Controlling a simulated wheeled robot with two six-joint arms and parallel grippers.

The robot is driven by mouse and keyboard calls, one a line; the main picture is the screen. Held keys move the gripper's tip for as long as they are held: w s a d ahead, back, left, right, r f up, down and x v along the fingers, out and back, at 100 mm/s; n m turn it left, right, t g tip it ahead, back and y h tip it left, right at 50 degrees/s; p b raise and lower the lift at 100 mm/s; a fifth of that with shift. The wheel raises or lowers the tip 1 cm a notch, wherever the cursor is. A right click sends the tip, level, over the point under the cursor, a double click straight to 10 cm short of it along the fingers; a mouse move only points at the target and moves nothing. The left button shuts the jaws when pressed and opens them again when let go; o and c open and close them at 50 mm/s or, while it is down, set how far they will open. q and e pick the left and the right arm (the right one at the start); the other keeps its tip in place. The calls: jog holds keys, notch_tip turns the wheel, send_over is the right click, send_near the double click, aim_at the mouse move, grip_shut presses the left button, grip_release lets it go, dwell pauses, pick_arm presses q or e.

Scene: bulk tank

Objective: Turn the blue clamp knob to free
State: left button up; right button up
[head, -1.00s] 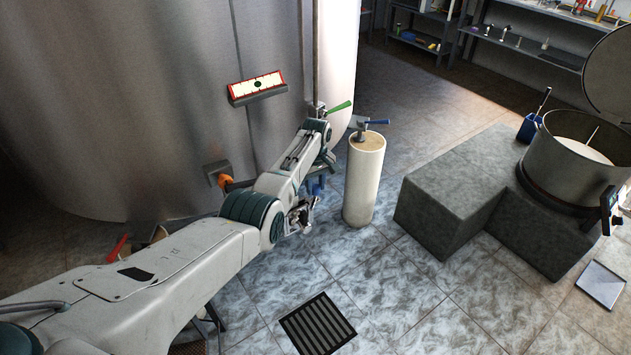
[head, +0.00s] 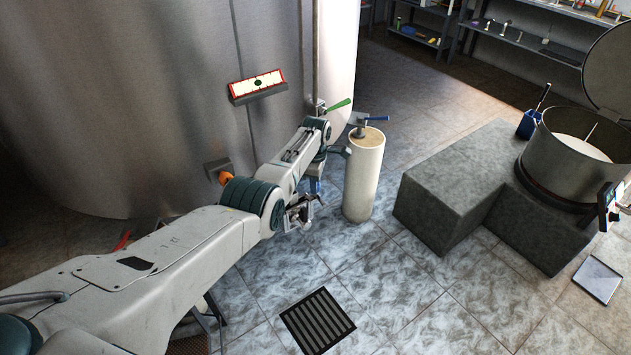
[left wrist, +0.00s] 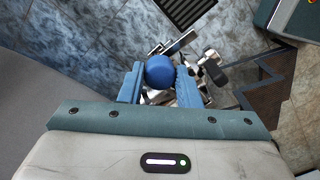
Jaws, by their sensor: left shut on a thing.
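The blue clamp knob (left wrist: 160,72) shows in the left wrist view as a round blue cap between the two blue fingers. My left gripper (left wrist: 160,86) is shut on it. Metal clamp parts (left wrist: 205,68) and a dark small knob show just beyond and beside it. In the head view my left gripper (head: 315,186) points down below the wrist, left of the cream post. There the knob is hidden by the wrist and fingers, and metal clamp parts (head: 299,214) show beside them. My right gripper is not in view.
The steel tank (head: 130,90) rises behind, with a green lever (head: 339,105). A grey block (head: 470,185) stands further right. A floor drain (head: 317,321) lies in front.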

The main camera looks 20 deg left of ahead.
pick_arm(q)
jog(key=shift+n, duration=0.4)
jog(key=o, duration=1)
notch_tip(320, 180, up, 11)
jog(key=shift+f+p, duration=0.1)
jog(key=shift+p, duration=0.35)
